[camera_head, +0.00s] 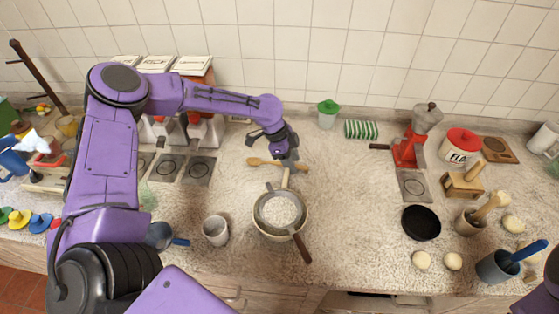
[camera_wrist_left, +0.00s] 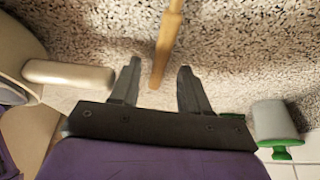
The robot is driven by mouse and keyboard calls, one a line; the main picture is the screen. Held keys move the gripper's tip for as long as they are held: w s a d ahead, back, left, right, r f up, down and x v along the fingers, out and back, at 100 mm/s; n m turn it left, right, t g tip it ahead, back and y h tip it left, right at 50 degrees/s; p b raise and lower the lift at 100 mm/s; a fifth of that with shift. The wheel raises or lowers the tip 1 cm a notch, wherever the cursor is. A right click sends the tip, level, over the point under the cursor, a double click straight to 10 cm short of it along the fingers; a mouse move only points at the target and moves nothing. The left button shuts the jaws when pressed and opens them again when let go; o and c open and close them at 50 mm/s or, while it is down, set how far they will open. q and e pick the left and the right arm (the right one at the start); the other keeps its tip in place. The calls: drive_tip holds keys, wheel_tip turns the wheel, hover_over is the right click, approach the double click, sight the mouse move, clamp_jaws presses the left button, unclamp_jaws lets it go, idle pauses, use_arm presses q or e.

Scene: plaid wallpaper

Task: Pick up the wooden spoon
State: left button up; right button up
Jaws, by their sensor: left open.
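The wooden spoon (camera_head: 259,161) lies on the speckled counter, behind the pan, in the head view. My left gripper (camera_head: 281,159) is over it, toward the right part of the spoon, and hides some of it. In the left wrist view the spoon's tan handle (camera_wrist_left: 166,50) points down into the gap between the two dark fingers of my left gripper (camera_wrist_left: 157,78). The fingers are apart, with visible space on both sides of the handle. I cannot tell the exact height of the fingers above the counter. My right gripper is not in view.
A pan (camera_head: 259,226) with a sieve stands just in front of the spoon.

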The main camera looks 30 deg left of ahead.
use_arm(q)
drive_tip(key=shift+s+f, duration=0.15)
drive_tip(key=shift+d+f, duration=0.1)
drive_tip(key=shift+f, duration=0.15)
idle(0.5)
clamp_jaws()
